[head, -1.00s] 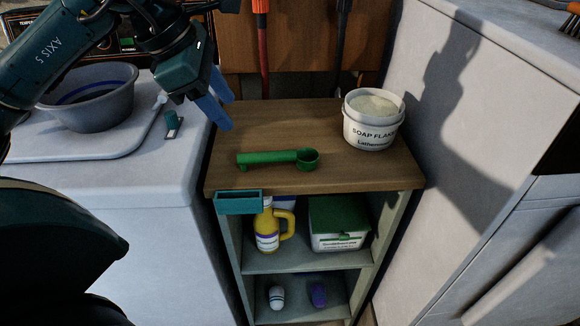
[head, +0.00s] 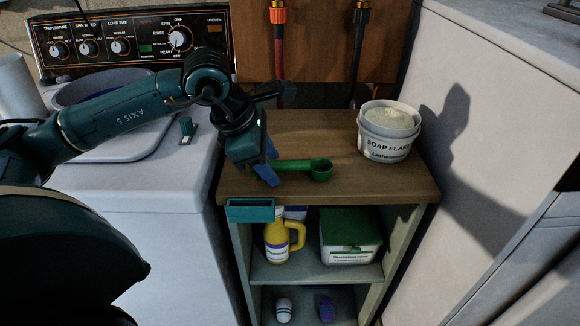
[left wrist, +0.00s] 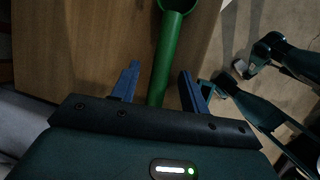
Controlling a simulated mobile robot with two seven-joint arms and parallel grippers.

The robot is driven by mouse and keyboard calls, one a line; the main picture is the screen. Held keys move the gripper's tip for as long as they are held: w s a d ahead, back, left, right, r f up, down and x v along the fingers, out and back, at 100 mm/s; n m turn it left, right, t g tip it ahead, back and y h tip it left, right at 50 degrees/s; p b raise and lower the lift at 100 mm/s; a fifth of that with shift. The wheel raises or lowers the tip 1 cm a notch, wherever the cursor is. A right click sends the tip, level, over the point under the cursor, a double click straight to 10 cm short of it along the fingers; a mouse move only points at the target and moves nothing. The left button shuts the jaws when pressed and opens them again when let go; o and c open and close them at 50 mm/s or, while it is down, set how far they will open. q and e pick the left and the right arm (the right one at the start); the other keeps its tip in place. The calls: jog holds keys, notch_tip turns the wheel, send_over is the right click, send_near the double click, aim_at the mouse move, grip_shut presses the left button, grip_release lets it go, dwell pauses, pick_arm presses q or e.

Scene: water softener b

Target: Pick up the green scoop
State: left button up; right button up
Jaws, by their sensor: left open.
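The green scoop (head: 306,167) lies on the wooden top of the small shelf unit, its round bowl to the right in the head view. The near end of its handle is hidden behind my left gripper (head: 268,168). My left gripper is open, with its blue fingers pointing down at the handle. In the left wrist view the scoop's handle (left wrist: 165,62) runs between the two open fingers of the gripper (left wrist: 158,85), with a gap on each side. Its bowl lies beyond the fingertips. My right gripper does not show in the head view.
A white tub of soap flakes (head: 388,132) stands right of the scoop on the wooden top (head: 335,198). A teal tray (head: 250,210) hangs at the front left edge. A washing machine (head: 165,190) stands left, and a white wall or appliance right.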

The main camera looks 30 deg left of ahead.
pick_arm(q)
jog(key=shift+c, duration=0.5)
grip_shut()
jog(key=shift+r, duration=0.1)
notch_tip(320, 180, up, 10)
jog(key=p, duration=0.1)
